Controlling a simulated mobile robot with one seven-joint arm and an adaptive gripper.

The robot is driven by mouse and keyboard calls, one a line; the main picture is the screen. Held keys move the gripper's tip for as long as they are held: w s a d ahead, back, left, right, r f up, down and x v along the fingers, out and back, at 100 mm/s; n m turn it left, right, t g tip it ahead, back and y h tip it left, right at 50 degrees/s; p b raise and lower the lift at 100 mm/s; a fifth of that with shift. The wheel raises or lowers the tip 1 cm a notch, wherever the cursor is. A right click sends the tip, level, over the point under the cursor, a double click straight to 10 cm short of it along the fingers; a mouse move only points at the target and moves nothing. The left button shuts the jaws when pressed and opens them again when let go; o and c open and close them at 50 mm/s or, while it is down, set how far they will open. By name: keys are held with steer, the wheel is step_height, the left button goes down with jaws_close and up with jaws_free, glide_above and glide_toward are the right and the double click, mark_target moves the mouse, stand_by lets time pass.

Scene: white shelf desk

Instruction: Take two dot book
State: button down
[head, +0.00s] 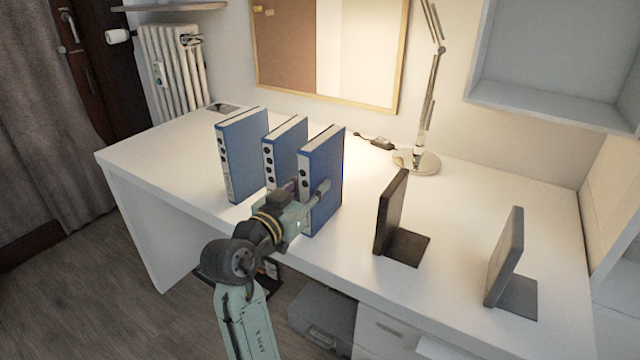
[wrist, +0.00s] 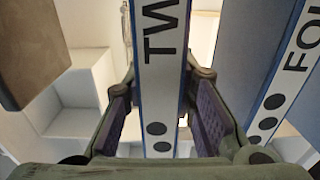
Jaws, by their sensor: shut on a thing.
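The two dot book (head: 328,160) is blue with a white spine and stands upright on the white desk, rightmost of three blue books. In the wrist view its spine (wrist: 157,85) shows the letters "TW" and two dots between my fingers. My gripper (head: 307,193) is shut on this book, one finger on each side, low on the spine. The pads also show in the wrist view (wrist: 163,112). My gripper hides part of the spine in the head view.
The four dot book (head: 286,138) stands close to the left, and another blue book (head: 242,150) stands farther left. Two dark bookends (head: 391,212) (head: 506,258) stand to the right. A lamp (head: 418,160) is behind. The white desk (head: 455,215) is clear between the bookends.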

mark_target(304, 176)
steer(key=shift+r+p, duration=1.45)
steer(key=shift+r, duration=0.65)
steer(key=shift+f, duration=0.1)
